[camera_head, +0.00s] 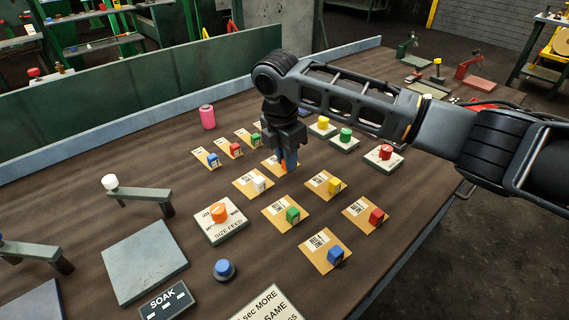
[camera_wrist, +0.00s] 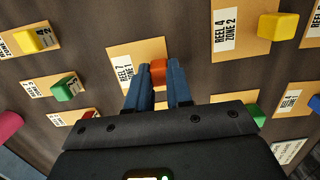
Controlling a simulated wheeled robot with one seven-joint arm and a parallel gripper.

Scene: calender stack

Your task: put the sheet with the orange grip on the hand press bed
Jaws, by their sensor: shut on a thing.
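The sheet with the orange grip (camera_head: 268,163) is a small tan card on the brown table, mostly hidden behind my gripper. In the wrist view the sheet (camera_wrist: 142,52) carries a label reading REEL 7, and its orange block shows between the blue fingers. My gripper (camera_head: 288,162) points down over it and is shut on the orange grip. The sheet looks flat at table level; I cannot tell if it is lifted. A grey square plate (camera_head: 146,260) lies at the front left, near a lever with a white knob (camera_head: 110,182). No label names the hand press bed.
Several similar tan sheets with white, green, yellow, red and blue grips surround my gripper. A white SIZE FEED box (camera_head: 221,226) with an orange knob and a blue button (camera_head: 224,270) stand left of them. A SOAK sign (camera_head: 167,301) lies in front of the plate. A pink cylinder (camera_head: 207,116) stands behind.

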